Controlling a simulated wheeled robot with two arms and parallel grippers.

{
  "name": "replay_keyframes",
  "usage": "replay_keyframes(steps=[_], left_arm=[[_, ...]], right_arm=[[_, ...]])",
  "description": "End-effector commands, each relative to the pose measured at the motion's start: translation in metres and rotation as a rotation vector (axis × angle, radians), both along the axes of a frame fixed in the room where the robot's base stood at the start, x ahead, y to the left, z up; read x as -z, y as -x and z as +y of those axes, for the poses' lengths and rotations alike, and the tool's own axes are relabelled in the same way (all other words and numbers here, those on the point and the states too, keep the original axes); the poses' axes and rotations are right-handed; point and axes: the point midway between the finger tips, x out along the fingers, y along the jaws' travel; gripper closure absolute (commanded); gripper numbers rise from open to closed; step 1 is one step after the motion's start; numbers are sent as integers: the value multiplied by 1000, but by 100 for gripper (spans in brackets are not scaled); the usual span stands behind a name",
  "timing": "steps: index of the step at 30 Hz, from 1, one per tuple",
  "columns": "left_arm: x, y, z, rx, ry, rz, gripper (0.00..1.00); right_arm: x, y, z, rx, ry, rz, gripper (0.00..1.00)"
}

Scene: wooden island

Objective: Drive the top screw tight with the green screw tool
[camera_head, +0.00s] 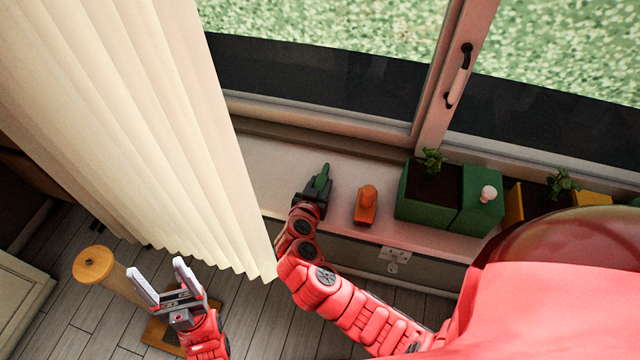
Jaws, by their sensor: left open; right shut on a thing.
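The green screw tool (322,177) is in my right gripper (314,189), above the pale window sill. My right gripper is shut on it, and the tool's green end points away toward the window. A small light metal plate (395,257) is on the front face below the sill, to the right of and nearer than the tool; it is too small to make out a top screw on it. My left gripper (163,278) is open and empty, low at the left over the floor, away from the tool.
An orange object (366,206) stands on the sill (276,165) just right of the tool. Green planter boxes (431,205) stand further right. A cream curtain (130,120) hangs at the left. A post with a round wooden top (93,265) stands beside my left gripper.

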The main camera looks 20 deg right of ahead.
Motion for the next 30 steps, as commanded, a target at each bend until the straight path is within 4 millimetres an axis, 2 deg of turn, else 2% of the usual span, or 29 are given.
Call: replay_keyframes(steps=[15, 30], left_arm=[[-10, 0, 0, 0, 0, 0, 30], [-10, 0, 0, 0, 0, 0, 30]], right_arm=[[-45, -1, 0, -1, -1, -4, 100], [-49, 0, 0, -1, 0, -1, 100]])
